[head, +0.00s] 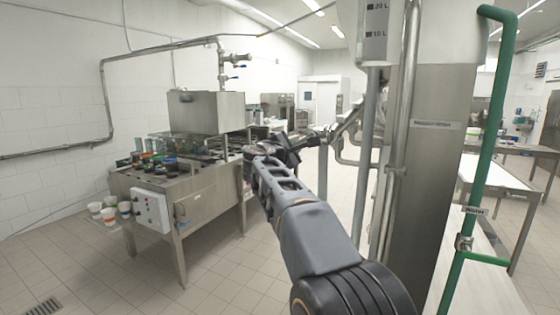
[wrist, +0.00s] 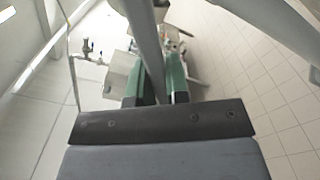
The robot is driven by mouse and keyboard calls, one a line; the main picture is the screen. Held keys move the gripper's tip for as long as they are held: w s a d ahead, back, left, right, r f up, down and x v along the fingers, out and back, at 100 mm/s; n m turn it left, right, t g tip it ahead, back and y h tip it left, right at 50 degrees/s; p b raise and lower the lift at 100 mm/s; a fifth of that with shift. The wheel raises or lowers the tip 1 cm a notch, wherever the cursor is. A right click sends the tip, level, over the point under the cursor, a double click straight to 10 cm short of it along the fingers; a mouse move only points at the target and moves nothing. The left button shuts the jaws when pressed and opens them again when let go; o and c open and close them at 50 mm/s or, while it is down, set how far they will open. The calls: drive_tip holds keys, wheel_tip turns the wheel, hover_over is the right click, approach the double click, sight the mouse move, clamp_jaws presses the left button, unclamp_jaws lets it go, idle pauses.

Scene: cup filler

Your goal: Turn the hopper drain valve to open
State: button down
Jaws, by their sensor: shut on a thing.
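The hopper (head: 375,30), with 20 L and 10 L marks, hangs at the top right of centre in the head view. A grey pipe (head: 366,170) runs down below it. Side pipework with a bar (head: 345,124) reaches left from it towards my gripper (head: 302,143). In the wrist view my gripper (wrist: 154,90) has its green-padded fingers on either side of a grey bar (wrist: 147,50) and is shut on it. This looks like the drain valve's handle, but its joint to the valve is hidden, so I cannot tell the valve's position.
A steel column (head: 430,170) and a green water pipe (head: 480,130) stand close at the right. The tiled floor (head: 225,265) between is clear.

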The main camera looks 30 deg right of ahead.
drive_tip(key=m, duration=0.1)
drive_tip(key=r+m+b, duration=0.1)
drive_tip(key=m, duration=0.1)
drive_tip(key=shift+w+a+r, duration=0.15)
drive_tip(key=shift+w, duration=0.1)
drive_tip(key=m, duration=0.1)
drive_tip(key=r+m, duration=0.1)
drive_tip(key=shift+w+a+r+m+b, duration=0.1)
drive_tip(key=shift+w+r+m+b, duration=0.1)
drive_tip(key=shift+m+b, duration=0.15)
drive_tip(key=shift+s+r+m+b, duration=0.15)
drive_tip(key=shift+r+m, duration=0.45)
drive_tip(key=shift+m, duration=0.5)
drive_tip(key=shift+r+m+b, duration=0.15)
drive_tip(key=shift+r+m, duration=0.45)
drive_tip(key=shift+m, duration=0.45)
drive_tip(key=c, duration=1.1)
unclamp_jaws()
drive_tip(key=shift+r, duration=0.1)
drive_tip(key=b+v, duration=0.4)
drive_tip(key=v, duration=1)
